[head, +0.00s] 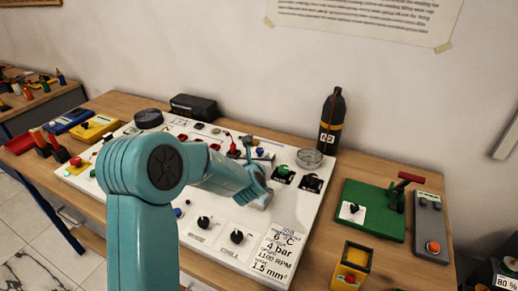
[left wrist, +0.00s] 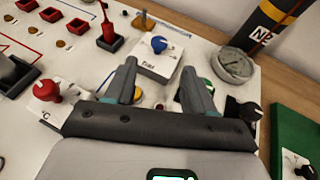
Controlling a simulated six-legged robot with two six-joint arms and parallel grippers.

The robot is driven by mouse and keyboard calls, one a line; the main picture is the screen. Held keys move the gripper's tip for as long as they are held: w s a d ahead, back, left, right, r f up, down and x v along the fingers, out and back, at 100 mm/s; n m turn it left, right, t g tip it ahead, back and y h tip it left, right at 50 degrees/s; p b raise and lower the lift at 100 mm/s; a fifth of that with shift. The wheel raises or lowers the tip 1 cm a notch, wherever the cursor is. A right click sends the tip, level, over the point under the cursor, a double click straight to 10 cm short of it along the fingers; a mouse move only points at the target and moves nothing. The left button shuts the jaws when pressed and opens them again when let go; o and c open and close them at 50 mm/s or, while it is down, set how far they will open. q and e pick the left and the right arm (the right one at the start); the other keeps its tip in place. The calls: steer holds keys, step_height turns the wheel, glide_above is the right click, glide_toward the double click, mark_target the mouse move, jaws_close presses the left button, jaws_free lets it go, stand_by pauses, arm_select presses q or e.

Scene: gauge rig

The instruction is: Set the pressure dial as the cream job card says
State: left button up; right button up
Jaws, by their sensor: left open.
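The cream job card (head: 275,252) lies at the panel's front right and reads 6 °C, 4 bar, 1100 RPM and 1.5 mm. A blue knob (left wrist: 158,44) with a pale mark sits on a white block lettered "bar" (left wrist: 150,68) in the left wrist view. Its setting is too small to read. My left gripper (head: 262,172) is over the panel's right half. In the left wrist view its fingers (left wrist: 158,70) are open and empty, with the blue knob beyond and between the tips. My right gripper is not in view.
A red knob (left wrist: 46,88) marked °C is left of the fingers. A round gauge (left wrist: 232,64) and a black knob (left wrist: 243,108) are right. A dark bottle (head: 331,120) stands behind. A green board (head: 375,225) with a red lever (head: 408,178) is right of the panel.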

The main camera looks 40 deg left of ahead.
mark_target(260, 150)
arm_select(q)
steer(key=p+x, duration=0.2)
steer(key=x, duration=0.8)
steer(key=shift+f, duration=0.1)
steer(key=c, duration=1)
